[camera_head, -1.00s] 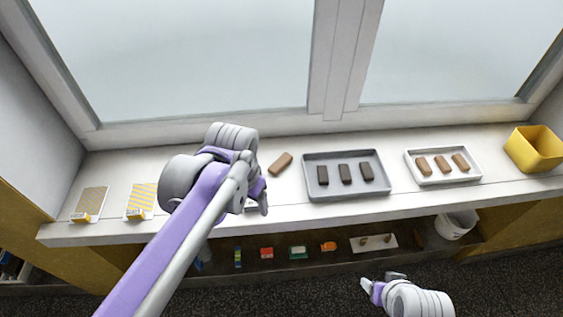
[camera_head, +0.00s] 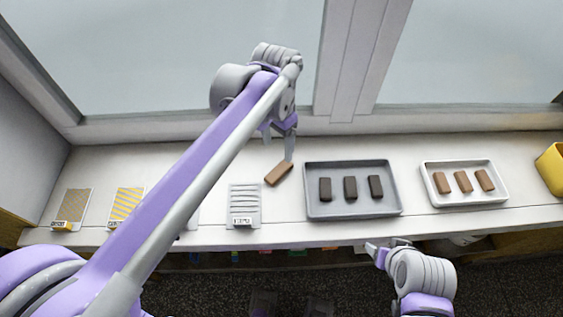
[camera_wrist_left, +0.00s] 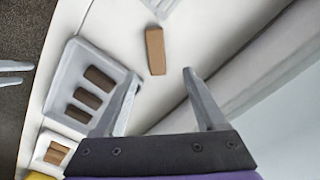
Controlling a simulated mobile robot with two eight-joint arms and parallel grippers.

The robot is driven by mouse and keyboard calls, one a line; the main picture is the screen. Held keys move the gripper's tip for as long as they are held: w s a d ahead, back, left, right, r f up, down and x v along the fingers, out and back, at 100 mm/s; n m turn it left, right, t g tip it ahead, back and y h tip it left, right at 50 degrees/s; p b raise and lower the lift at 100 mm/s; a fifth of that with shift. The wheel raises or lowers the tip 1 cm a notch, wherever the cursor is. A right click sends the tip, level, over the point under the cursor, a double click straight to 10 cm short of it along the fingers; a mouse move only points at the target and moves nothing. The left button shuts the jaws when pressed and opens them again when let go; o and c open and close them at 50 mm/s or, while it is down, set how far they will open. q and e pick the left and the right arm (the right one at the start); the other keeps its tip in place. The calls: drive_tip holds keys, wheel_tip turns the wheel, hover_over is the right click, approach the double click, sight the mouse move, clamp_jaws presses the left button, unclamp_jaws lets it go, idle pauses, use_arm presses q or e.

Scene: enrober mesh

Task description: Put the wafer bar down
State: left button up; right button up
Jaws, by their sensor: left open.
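A light brown wafer bar (camera_head: 279,174) lies at an angle on the white counter, left of the grey tray. It also shows in the left wrist view (camera_wrist_left: 155,50), ahead of my fingertips. My left gripper (camera_head: 288,156) is open over the counter, its fingers pointing down just behind the bar. In the left wrist view its two fingers (camera_wrist_left: 160,75) are wide apart with nothing between them. My right gripper (camera_head: 380,250) is low at the counter's front edge, empty, with its fingers apart.
The grey tray (camera_head: 352,214) holds three dark bars. A white tray (camera_head: 471,203) holds three lighter bars, with a yellow bin (camera_head: 552,165) at far right. The window stands close behind.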

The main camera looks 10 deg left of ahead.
sight(279, 170)
use_arm(q)
drive_tip(key=f, duration=0.1)
drive_tip(key=s+f, duration=0.1)
drive_tip(key=f, duration=0.1)
drive_tip(key=shift+f, duration=0.25)
drive_tip(key=shift+w+f, duration=0.15)
drive_tip(key=shift+f, duration=0.1)
drive_tip(key=f, duration=0.5)
drive_tip(key=shift+d+b, duration=0.2)
drive_tip(key=shift+b, duration=0.15)
drive_tip(key=shift+c, duration=0.3)
drive_tip(key=c, duration=1)
drive_tip(key=shift+r, duration=0.1)
